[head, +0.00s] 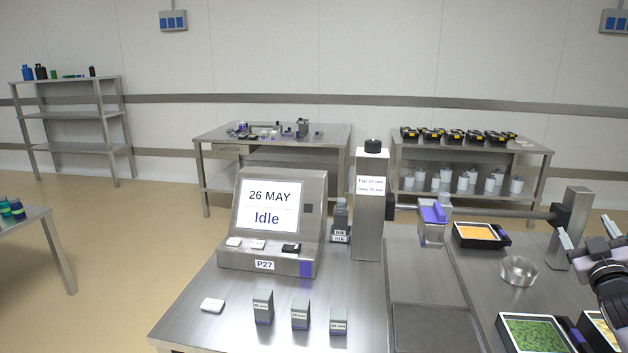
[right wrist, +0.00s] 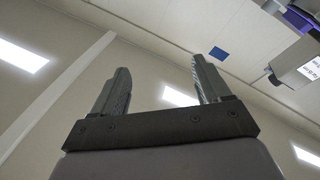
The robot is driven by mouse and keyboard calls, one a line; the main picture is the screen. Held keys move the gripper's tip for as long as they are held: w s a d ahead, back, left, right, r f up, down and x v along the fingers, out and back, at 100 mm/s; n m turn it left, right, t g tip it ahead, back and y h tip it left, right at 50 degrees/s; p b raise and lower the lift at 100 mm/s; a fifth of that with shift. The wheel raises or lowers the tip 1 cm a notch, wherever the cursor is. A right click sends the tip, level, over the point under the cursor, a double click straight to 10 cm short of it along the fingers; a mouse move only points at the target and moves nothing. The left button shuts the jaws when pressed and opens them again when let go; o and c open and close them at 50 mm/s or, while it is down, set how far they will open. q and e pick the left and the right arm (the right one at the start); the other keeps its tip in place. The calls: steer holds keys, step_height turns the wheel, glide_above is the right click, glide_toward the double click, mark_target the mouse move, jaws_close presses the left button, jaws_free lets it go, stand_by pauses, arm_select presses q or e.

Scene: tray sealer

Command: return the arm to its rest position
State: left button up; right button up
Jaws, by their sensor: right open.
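My right gripper (head: 590,236) is at the right edge of the head view, raised above the right end of the steel table (head: 376,290). Its two fingers point up and stand apart, with nothing between them. In the right wrist view the open fingers (right wrist: 158,90) face the ceiling and wall, and the space between them is empty. Part of my right arm is cut off by the frame edge. My left gripper does not show in either view.
Near my right gripper are a steel post (head: 570,228), a tray of orange food (head: 477,232), a metal ring (head: 519,270) and a tray of green food (head: 535,333). A screen reading "Idle" (head: 268,207) stands left. Grey blocks (head: 300,313) stand at the table's front.

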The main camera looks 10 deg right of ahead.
steer(key=s+d+r+n+t+h, duration=0.1)
steer(key=s+d+r+n, duration=0.1)
steer(key=d+r, duration=0.35)
steer(key=s+d+r+n, duration=0.1)
steer(key=s+d+r, duration=0.15)
steer(key=r, duration=0.55)
steer(key=s+a+f+n+g+y, duration=0.1)
steer(key=a+f+n+g+y, duration=0.2)
steer(key=a+f, duration=0.75)
steer(key=a+f+n+g+y, duration=0.1)
steer(key=a+f+n+y, duration=0.4)
steer(key=f, duration=1)
steer(key=s+a+f+m+g+y, duration=0.1)
steer(key=s+a+f+g+y, duration=0.15)
steer(key=s+a+f, duration=0.8)
steer(key=s+a+f+g, duration=0.4)
steer(key=s+a+f, duration=0.3)
steer(key=s+f, duration=0.2)
steer(key=s+a+m+t+y+p, duration=0.1)
steer(key=s+a+m+p, duration=0.1)
steer(key=a+m, duration=0.7)
steer(key=a, duration=0.8)
steer(key=shift+a+y, duration=0.15)
steer(key=shift+y, duration=0.2)
